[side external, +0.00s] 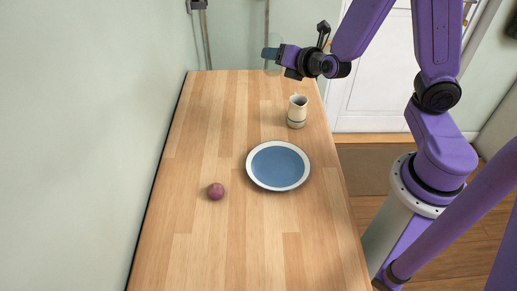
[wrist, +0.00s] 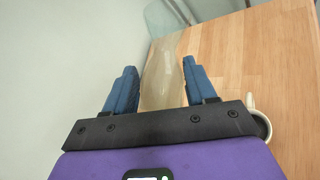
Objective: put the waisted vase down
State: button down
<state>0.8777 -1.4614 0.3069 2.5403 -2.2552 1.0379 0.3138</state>
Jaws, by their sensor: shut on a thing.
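The waisted vase is a pale, see-through vessel with a narrower middle. In the side external view the vase (side external: 273,69) is raised above the far end of the table, roughly upright, and faint against the wall. My gripper (side external: 270,53) is shut on it, with blue fingers at its middle. In the wrist view the vase (wrist: 162,68) stands between the two blue fingers of my gripper (wrist: 159,82). Its near end is hidden by the dark gripper body. The wooden table (side external: 200,240) is below.
A cream jug (side external: 297,108) stands near the far right edge; its rim shows in the wrist view (wrist: 251,101). A blue plate with a white rim (side external: 279,166) and a purple round item (side external: 215,191) lie nearer. The table's front and far left are clear. A wall (side external: 100,120) borders the left.

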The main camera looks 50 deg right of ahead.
jog(key=s+a+f+n+y, duration=0.1)
jog(key=a+f+n+y, duration=0.1)
jog(key=a+f, duration=0.35)
jog(key=s+a+f+n+y, duration=0.1)
jog(key=a+f+n+y, duration=0.15)
jog(key=a, duration=0.65)
send_over(247, 147)
jog(key=shift+m, duration=0.35)
jog(key=shift+w+f, duration=0.1)
jog(key=shift+f, duration=3.95)
jog(key=shift+f, duration=0.15)
jog(key=shift+c, duration=1.8)
grip_release()
